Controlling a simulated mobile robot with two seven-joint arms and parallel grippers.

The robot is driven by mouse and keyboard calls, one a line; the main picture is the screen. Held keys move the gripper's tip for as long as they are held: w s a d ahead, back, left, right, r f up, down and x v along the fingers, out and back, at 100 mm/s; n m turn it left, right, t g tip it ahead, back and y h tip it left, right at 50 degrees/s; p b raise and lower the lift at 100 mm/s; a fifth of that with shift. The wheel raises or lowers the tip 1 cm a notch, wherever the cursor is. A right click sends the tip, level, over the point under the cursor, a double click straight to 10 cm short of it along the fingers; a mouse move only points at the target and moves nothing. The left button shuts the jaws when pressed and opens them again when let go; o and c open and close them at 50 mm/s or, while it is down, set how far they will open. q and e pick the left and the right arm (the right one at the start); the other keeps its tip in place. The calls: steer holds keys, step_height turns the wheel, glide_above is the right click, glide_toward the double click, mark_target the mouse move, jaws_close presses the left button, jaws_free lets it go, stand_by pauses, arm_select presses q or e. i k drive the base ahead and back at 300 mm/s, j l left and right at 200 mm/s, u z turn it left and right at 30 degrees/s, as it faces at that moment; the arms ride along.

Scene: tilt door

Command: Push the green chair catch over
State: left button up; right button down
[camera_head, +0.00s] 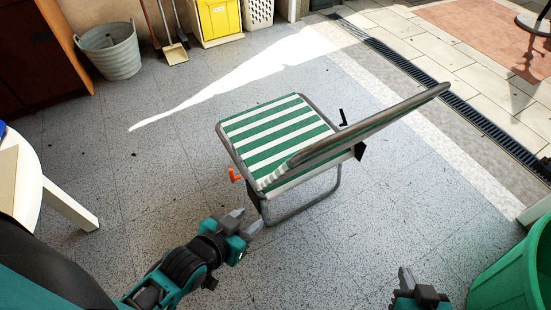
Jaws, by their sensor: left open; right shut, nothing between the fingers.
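A folding chair (275,130) with green and white stripes stands mid-floor, its backrest (370,125) leaning up to the right. A black lever (343,118) shows on the chair's far side. My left gripper (247,220) is open and empty, just below the orange catch in the picture and apart from it. It is close to the chair's near leg; whether it touches the leg I cannot tell. My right gripper (405,275) is shut and empty at the bottom right, clear of the chair.
A green bin (515,270) stands at the right edge, near my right gripper. A white table (40,185) is at the left. A metal bucket (110,50), a dustpan (175,53) and a yellow container (219,18) stand at the back. The grey floor around the chair is free.

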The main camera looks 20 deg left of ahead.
mark_target(233, 178)
steer(key=z, duration=0.5)
steer(key=j+z, duration=0.15)
steer(key=z, duration=0.85)
steer(key=j+z, duration=0.15)
steer(key=z, duration=0.85)
steer(key=j+z, duration=0.1)
steer(key=z, duration=0.4)
steer(key=k+z, duration=1)
steer(key=k, duration=0.2)
steer(key=k+z, duration=0.25)
steer(key=k, duration=0.15)
steer(key=k+j+u, duration=0.2)
steer(key=k, duration=0.15)
steer(key=k+u, duration=0.25)
steer(key=u, duration=0.5)
steer(key=k+j+u, duration=0.15)
steer(key=u, duration=0.3)
steer(key=j+u, duration=0.1)
steer(key=u, duration=0.4)
steer(key=j+u, duration=0.1)
steer(key=u, duration=0.4)
steer(key=j+u, duration=0.15)
steer(key=u, duration=0.35)
steer(key=j+u, duration=0.15)
steer(key=u, duration=0.3)
steer(key=k, duration=0.05)
